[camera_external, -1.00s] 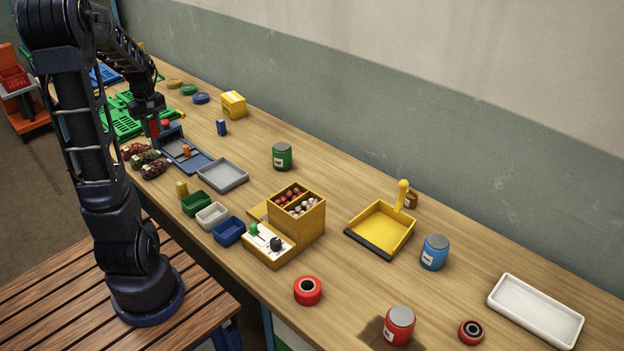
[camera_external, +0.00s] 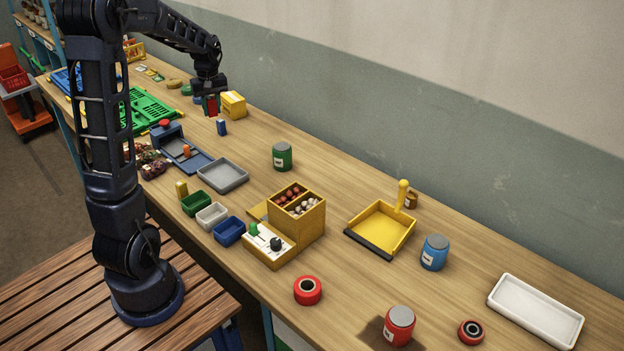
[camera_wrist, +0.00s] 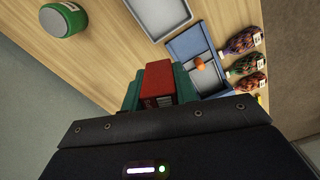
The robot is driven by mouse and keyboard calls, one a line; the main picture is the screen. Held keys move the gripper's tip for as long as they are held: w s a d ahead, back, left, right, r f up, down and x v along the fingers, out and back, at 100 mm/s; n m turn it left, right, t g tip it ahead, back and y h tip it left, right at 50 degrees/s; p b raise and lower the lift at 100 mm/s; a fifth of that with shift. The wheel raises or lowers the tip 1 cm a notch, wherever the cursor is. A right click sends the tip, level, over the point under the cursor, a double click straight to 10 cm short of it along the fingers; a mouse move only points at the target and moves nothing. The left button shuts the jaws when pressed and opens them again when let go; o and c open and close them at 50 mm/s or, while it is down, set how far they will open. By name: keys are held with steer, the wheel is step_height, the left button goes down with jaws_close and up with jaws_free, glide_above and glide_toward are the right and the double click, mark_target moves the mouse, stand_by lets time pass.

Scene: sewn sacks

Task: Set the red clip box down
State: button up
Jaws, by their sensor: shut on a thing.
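The red clip box (camera_wrist: 158,82) is held between the green fingers of my gripper (camera_wrist: 158,92) in the wrist view. In the external view my gripper (camera_external: 210,104) hangs above the far part of the table, just left of the yellow box, with a small red patch of the clip box between its fingers. The box appears to be above the table top, but the exact gap cannot be told.
A yellow box (camera_external: 233,104) and a small blue box (camera_external: 222,127) stand close to my gripper. The blue tray device (camera_external: 190,156), grey tray (camera_external: 223,175) and green jar (camera_external: 282,157) are nearer. Sacks (camera_external: 152,163) lie at the table's left edge. Bare wood surrounds the green jar.

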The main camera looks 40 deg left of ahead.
steer(key=w+d+m, duration=0.2)
steer(key=w+d, duration=0.7)
steer(key=w, duration=0.1)
steer(key=w+d+m, duration=0.2)
steer(key=w+d, duration=0.3)
steer(key=d, duration=0.6)
steer(key=w+d+m, duration=0.2)
steer(key=w+d, duration=0.3)
steer(key=d, duration=0.6)
steer(key=w+d+m, duration=0.2)
steer(key=w+d, duration=0.2)
steer(key=d, duration=0.7)
steer(key=m, duration=0.6)
glide_above(465, 289)
step_height(465, 289, down, 2)
step_height(465, 289, down, 20)
steer(key=shift+w+r, duration=0.1)
steer(key=shift+r, duration=0.05)
